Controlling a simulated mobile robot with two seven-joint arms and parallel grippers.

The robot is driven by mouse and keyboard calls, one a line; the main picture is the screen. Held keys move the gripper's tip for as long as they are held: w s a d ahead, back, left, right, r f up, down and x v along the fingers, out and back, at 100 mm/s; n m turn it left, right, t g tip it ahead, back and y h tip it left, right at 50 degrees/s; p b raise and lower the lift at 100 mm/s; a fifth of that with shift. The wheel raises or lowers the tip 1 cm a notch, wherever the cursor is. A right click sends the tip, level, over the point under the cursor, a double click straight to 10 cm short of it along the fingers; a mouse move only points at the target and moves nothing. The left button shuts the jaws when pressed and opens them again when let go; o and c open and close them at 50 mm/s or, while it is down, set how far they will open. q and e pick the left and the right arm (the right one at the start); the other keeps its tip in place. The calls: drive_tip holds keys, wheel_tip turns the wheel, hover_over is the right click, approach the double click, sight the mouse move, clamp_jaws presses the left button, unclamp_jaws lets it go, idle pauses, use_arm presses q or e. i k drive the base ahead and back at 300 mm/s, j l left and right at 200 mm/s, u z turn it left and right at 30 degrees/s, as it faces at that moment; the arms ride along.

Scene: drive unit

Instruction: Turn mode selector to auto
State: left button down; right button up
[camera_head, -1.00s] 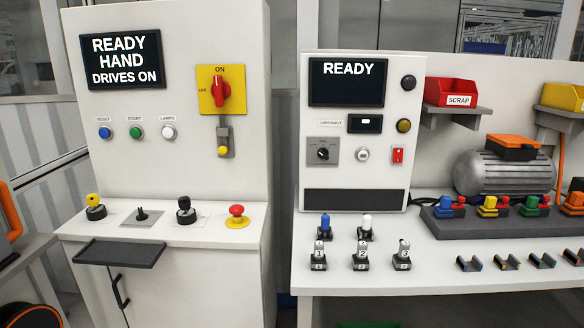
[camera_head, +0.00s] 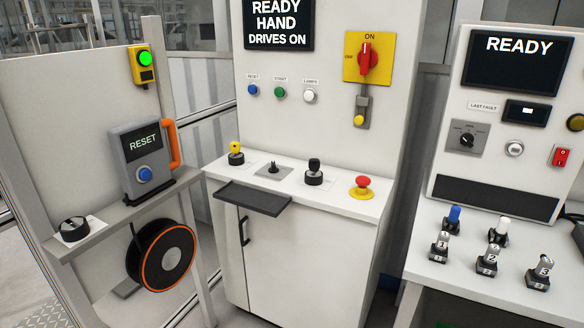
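The grey-white control cabinet (camera_head: 300,250) stands in the middle of the head view. Its screen (camera_head: 279,24) reads READY, HAND, DRIVES ON. On its sloped desk sit a yellow-topped control (camera_head: 236,153), a small black selector on a dark plate (camera_head: 273,169), a black-knobbed control (camera_head: 314,173) and a red emergency button (camera_head: 361,187). Another black rotary knob (camera_head: 74,229) with a white mark sits on the left shelf. I cannot read labels at these knobs, so I cannot tell which is the mode selector. Neither of my grippers shows.
A red rotary handle (camera_head: 367,58) on yellow points to ON. A grey RESET pendant (camera_head: 142,160) stands on the left shelf, above a black and orange reel (camera_head: 161,255). A green lamp (camera_head: 145,58) is lit. The right-hand bench panel's screen (camera_head: 517,62) reads READY. A dark tray (camera_head: 254,198) juts from the cabinet.

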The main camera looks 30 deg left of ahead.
sight(274, 170)
drive_tip(key=u, duration=0.45)
drive_tip(key=i+u, duration=0.1)
drive_tip(key=u, duration=0.3)
drive_tip(key=i+u, duration=0.15)
drive_tip(key=u, duration=0.2)
drive_tip(key=i+u, duration=0.15)
drive_tip(key=u, duration=0.25)
